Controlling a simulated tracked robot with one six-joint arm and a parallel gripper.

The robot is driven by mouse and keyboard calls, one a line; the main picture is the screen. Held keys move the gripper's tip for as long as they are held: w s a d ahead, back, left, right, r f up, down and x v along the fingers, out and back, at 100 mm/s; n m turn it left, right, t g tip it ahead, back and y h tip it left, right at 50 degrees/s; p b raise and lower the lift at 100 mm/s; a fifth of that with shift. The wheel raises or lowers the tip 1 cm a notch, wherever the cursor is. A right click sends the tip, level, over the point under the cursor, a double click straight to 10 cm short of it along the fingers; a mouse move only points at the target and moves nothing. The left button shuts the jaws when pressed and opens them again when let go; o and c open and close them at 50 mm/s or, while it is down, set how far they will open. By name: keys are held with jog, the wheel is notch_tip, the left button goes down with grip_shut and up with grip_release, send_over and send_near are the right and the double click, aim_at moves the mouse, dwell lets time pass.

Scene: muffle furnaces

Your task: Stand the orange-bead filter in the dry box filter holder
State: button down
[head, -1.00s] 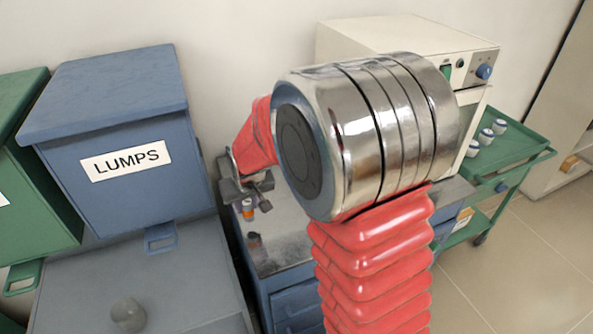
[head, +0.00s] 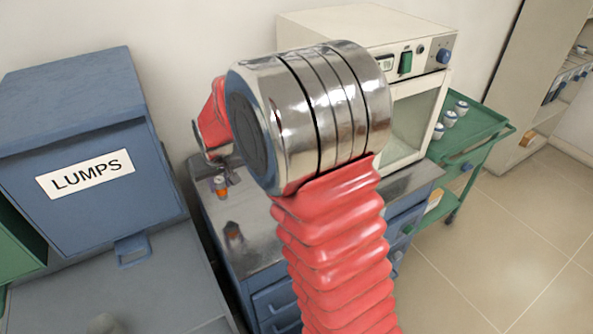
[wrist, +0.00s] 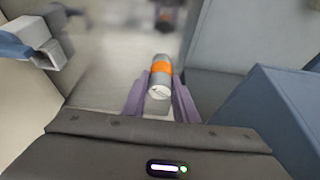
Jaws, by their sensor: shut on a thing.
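The orange-bead filter, a short cylinder with an orange band and pale grey ends (wrist: 160,70), stands between the two purple fingers of my gripper (wrist: 160,98) in the wrist view. The gripper is shut on it. In the head view the filter (head: 221,186) shows as a small orange spot below my gripper (head: 219,180), over the back left of the metal-topped blue bench (head: 270,225). My arm hides part of the bench. I cannot make out the dry box or its filter holder in either view.
A blue bin marked LUMPS (head: 85,150) stands left of the bench. A cream furnace (head: 420,85) stands behind my arm. A green trolley (head: 480,125) with several small white jars is at right. A dark patch (head: 233,236) on the bench is unclear. Floor at right is clear.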

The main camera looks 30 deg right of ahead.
jog(key=w+d+r+m, duration=0.1)
jog(key=w+d+r, duration=0.2)
jog(key=d, duration=0.3)
jog(key=shift+w+d+r, duration=0.2)
jog(key=shift+w+d, duration=0.2)
jog(key=shift+w, duration=0.4)
jog(key=s+d+f, duration=0.1)
jog(key=d+f, duration=0.1)
jog(key=d, duration=1.7)
jog(key=shift+d, duration=0.3)
jog(key=shift+f, duration=0.1)
